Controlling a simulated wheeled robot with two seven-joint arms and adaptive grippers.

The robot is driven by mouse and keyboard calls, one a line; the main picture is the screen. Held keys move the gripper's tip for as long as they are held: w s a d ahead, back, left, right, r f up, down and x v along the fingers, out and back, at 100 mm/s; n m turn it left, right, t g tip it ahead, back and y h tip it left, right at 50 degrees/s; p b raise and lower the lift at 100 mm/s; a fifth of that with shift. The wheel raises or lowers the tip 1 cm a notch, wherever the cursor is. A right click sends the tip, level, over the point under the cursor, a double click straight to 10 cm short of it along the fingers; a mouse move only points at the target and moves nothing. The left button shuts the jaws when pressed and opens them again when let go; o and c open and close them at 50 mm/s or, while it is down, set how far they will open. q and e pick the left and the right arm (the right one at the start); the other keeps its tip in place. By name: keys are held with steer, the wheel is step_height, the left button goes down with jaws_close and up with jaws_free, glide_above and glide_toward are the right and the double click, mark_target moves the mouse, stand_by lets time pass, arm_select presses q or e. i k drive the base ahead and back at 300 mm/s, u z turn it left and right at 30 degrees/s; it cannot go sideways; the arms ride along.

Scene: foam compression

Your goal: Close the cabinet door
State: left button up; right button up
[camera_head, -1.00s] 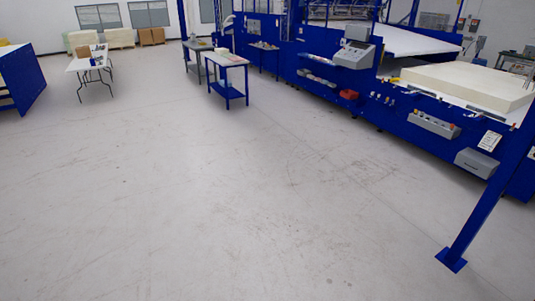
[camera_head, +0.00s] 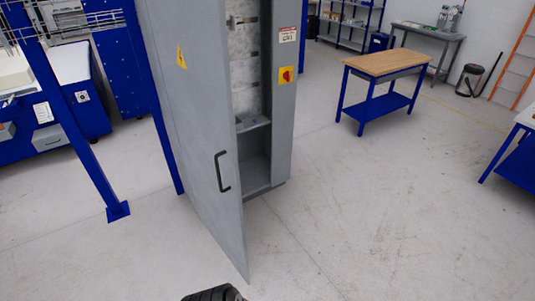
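A tall grey cabinet (camera_head: 284,110) stands left of the middle of the head view. Its door (camera_head: 192,120) is open and swung toward me, with a yellow warning sticker and a black handle (camera_head: 222,172) on it. Shelves and a pale back panel show inside through the gap. A dark ribbed piece at the bottom edge seems to be part of my own arm or gripper, but its fingers are cut off by the frame. Neither gripper can be made out, and nothing touches the door.
A blue post (camera_head: 85,150) with a foot plate stands left of the door, with blue machinery behind. A wood-topped blue table (camera_head: 388,64) stands to the right, and another blue table (camera_head: 515,160) at the right edge. The floor in front and to the right is clear.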

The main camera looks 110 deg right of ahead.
mark_target(191, 37)
steer(key=z, duration=2.15)
